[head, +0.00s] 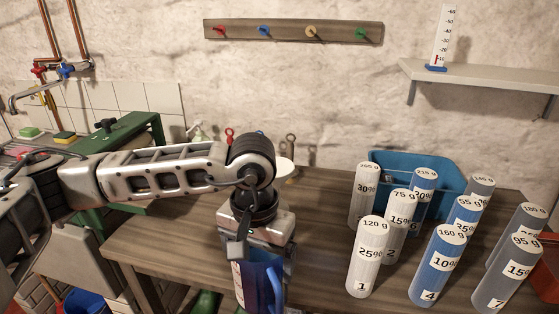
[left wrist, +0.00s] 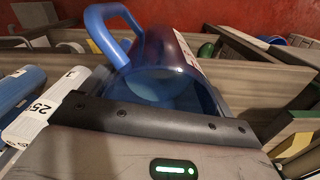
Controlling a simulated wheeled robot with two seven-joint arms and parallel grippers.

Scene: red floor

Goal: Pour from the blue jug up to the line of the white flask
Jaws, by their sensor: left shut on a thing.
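The blue jug (head: 258,283) is below my left gripper (head: 262,245) at the front edge of the wooden table, its lower part cut off by the frame. My left gripper is shut on it. In the left wrist view the jug (left wrist: 172,60) fills the middle, with its blue handle pointing to the upper left. I cannot tell its liquid level. A white flask cannot be made out for sure; a white round thing (head: 285,168) partly shows behind my left wrist, mostly hidden. My right gripper is not in view.
Several labelled grey, white and blue cylinders (head: 370,257) stand on the right of the table (head: 320,205), by a blue bin (head: 440,170). A red bin (head: 547,270) is at the right edge. A green cabinet (head: 135,130) is at left. The table's middle strip looks clear.

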